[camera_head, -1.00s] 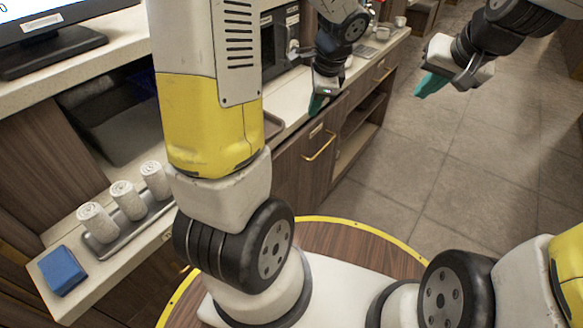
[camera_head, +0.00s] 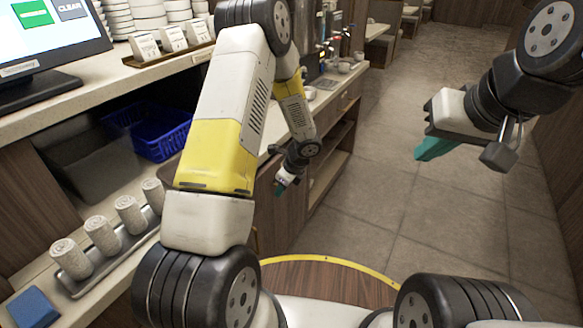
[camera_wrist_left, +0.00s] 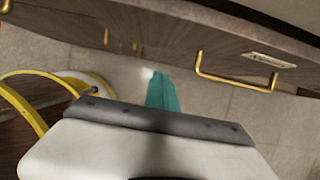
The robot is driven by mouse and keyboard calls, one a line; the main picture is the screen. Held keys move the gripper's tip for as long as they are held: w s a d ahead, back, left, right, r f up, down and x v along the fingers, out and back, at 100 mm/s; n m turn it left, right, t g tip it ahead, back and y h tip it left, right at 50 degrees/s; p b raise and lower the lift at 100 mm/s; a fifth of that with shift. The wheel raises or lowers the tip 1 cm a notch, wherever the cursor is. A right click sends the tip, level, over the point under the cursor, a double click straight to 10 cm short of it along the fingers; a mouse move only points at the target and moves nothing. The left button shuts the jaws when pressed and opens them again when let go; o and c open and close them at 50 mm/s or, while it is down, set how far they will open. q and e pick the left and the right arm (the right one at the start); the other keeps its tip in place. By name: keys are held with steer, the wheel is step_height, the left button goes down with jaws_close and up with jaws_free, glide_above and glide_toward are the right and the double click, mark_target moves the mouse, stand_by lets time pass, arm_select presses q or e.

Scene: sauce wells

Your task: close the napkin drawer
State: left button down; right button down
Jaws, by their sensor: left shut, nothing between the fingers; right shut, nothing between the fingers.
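In the left wrist view a wooden drawer front (camera_wrist_left: 225,48) carries a brass bar handle (camera_wrist_left: 243,82) and a small label plate (camera_wrist_left: 272,60). The label is too small to read, and I cannot tell how far this drawer stands out. My left gripper (camera_wrist_left: 163,92) is shut and empty, its teal fingers apart from the handle, to its left in this view. In the head view my left gripper (camera_head: 281,187) hangs low beside the cabinet fronts, and my left arm hides much of them. My right gripper (camera_head: 433,150) is shut and empty above the open floor.
A counter holds a tray (camera_head: 75,288) of rolled napkins and a blue block (camera_head: 33,308). A blue basket (camera_head: 165,140) sits on the shelf under a monitor (camera_head: 45,40). Further brass handles (camera_wrist_left: 107,36) show along the cabinets. The tiled floor (camera_head: 400,200) at right is clear.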

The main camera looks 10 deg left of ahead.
mark_target(268, 190)
arm_select(q)
steer(key=shift+w+a+f, duration=0.3)
steer(key=shift+a+f, duration=0.2)
steer(key=shift+a, duration=0.3)
steer(key=shift+w+a+f, duration=0.35)
steer(key=shift+a+f, duration=0.1)
steer(key=shift+a, duration=0.4)
steer(key=shift+w+a+f, duration=0.3)
steer(key=shift+a+f, duration=0.2)
steer(key=shift+a, duration=0.3)
